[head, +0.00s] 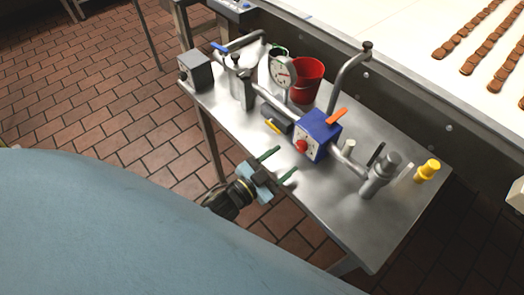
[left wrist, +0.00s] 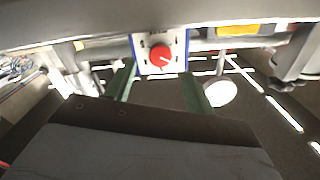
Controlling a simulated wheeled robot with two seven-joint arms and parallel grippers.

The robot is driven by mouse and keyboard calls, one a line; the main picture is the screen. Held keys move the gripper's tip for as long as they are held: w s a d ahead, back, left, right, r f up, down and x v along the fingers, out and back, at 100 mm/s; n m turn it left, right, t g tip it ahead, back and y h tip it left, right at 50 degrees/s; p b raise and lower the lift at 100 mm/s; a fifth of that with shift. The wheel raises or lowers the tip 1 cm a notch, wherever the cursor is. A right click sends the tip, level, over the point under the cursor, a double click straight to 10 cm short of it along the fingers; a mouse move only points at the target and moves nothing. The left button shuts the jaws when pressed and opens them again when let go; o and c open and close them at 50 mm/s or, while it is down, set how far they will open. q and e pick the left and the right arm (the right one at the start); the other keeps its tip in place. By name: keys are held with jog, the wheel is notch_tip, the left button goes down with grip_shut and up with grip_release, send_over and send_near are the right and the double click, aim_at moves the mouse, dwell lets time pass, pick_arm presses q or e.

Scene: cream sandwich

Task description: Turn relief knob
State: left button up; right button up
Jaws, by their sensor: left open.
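The red knob (head: 301,146) sits on the front face of a blue box (head: 322,131) on the steel table's pipework. An orange lever (head: 337,116) is on top of the box. My left gripper (head: 279,166) is open and empty, its two green fingers pointing at the knob from the near side, apart from it. In the left wrist view the red knob (left wrist: 161,56) shows on its white plate, ahead of the gap between the green fingers (left wrist: 158,88). A white pointer mark shows on the knob. My right gripper is not in view.
The steel table (head: 388,228) also bears a red bucket (head: 305,82), a round gauge (head: 283,73), a grey box (head: 195,70) and a yellow-capped fitting (head: 427,171). Curved pipes rise behind and beside the blue box. A white conveyor (head: 400,38) with brown biscuits runs behind.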

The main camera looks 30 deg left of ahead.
pick_arm(q)
jog(key=v, duration=0.7)
jog(key=shift+s, duration=0.3)
jog(key=shift+a, duration=0.1)
jog(key=s+a+f+n+g+y, duration=0.2)
jog(key=s+f+g, duration=0.2)
jog(key=f, duration=0.7)
jog(key=s+a+f+n+g+y, duration=0.1)
jog(key=s+a+f+g+y, duration=0.2)
jog(key=f, duration=0.9)
jog(key=s+a+f+n+g, duration=0.1)
jog(key=s+f+g, duration=0.3)
jog(key=s+f, duration=0.3)
jog(key=s+f+n+g+y, duration=0.1)
jog(key=s+f+g, duration=0.4)
jog(key=s, duration=1)
jog(key=shift+s+a+f, duration=0.3)
jog(key=shift+a+f, duration=0.05)
jog(key=shift+f, duration=0.5)
